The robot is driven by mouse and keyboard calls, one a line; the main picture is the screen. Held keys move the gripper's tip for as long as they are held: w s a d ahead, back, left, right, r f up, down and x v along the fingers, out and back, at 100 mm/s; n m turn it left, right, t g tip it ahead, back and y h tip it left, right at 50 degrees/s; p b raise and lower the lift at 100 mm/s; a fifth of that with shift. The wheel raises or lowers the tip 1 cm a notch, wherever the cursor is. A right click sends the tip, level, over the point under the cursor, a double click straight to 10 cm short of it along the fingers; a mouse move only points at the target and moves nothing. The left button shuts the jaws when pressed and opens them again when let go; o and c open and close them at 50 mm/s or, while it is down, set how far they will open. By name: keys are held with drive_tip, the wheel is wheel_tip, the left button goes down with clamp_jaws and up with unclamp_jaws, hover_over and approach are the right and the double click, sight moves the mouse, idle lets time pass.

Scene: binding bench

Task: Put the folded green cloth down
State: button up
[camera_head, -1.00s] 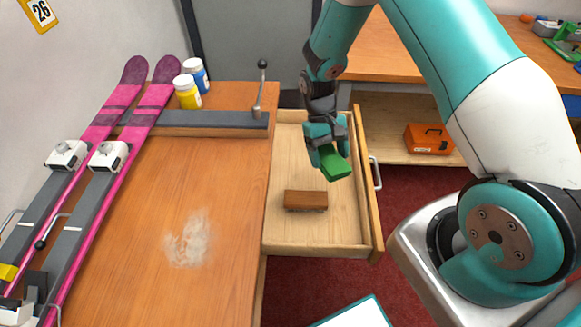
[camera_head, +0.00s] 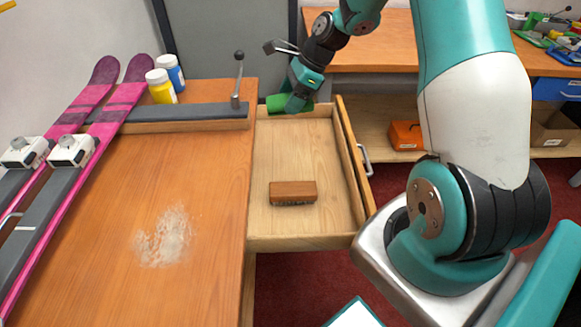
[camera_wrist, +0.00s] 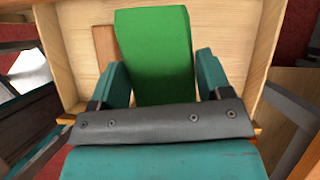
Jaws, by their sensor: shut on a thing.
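The folded green cloth (camera_head: 277,103) is in my gripper (camera_head: 291,104), at the far end of the open drawer (camera_head: 316,240). My gripper is tilted and partly hides the cloth in the head view. In the wrist view the green cloth (camera_wrist: 154,45) stands up between the two teal fingers (camera_wrist: 163,85), which are shut on it. The drawer floor and walls show behind it. I cannot tell whether the cloth touches the drawer.
A brown wooden brush (camera_head: 293,191) lies on the drawer floor. Pink skis (camera_head: 113,110), a yellow jar (camera_head: 160,87) and a blue jar (camera_head: 172,72) are on the bench (camera_head: 200,180), with a pale powdery patch. An orange toolbox (camera_head: 405,135) sits on a shelf behind. Most of the drawer is clear.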

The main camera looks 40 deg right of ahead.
sight(286, 159)
drive_tip(key=shift+w+d+r+m+t, duration=0.15)
drive_tip(key=shift+d+m+t, duration=0.15)
drive_tip(key=shift+m, duration=0.2)
drive_tip(key=shift+d+f+m, duration=0.1)
drive_tip(key=shift+f+m, duration=0.1)
drive_tip(key=shift+m, duration=0.1)
wheel_tip(286, 159, down, 19)
drive_tip(key=shift+f+b, duration=0.1)
drive_tip(key=shift+b, duration=0.3)
drive_tip(key=o, duration=0.9)
drive_tip(key=shift+f, duration=0.1)
